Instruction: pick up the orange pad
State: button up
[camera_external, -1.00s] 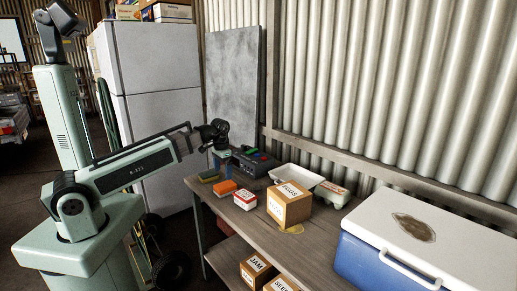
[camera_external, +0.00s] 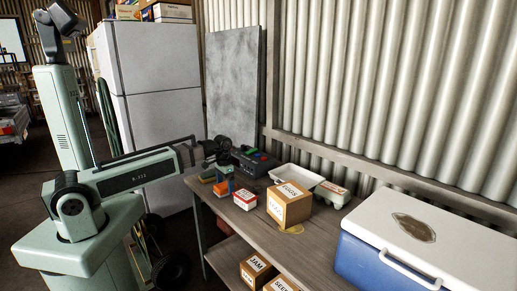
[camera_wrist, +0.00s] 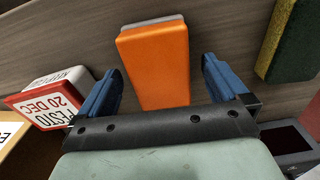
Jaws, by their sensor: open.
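The orange pad (camera_wrist: 155,62) lies on the wooden bench in the wrist view, a rectangular block with a thin grey layer showing at its far end. My gripper (camera_wrist: 158,85) is open, with one blue finger on each side of the pad's near part and gaps between fingers and pad. In the external view the orange pad (camera_external: 221,188) is partly hidden behind my gripper (camera_external: 225,178), which is low over it. I cannot tell exactly how high the fingertips are above the bench.
A red and white pesto box (camera_wrist: 48,100) sits close to the left finger. A green and yellow sponge (camera_wrist: 293,42) lies to the right.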

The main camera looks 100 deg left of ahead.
jog(key=shift+f, duration=0.55)
jog(key=shift+c, duration=0.4)
jog(key=c, duration=1)
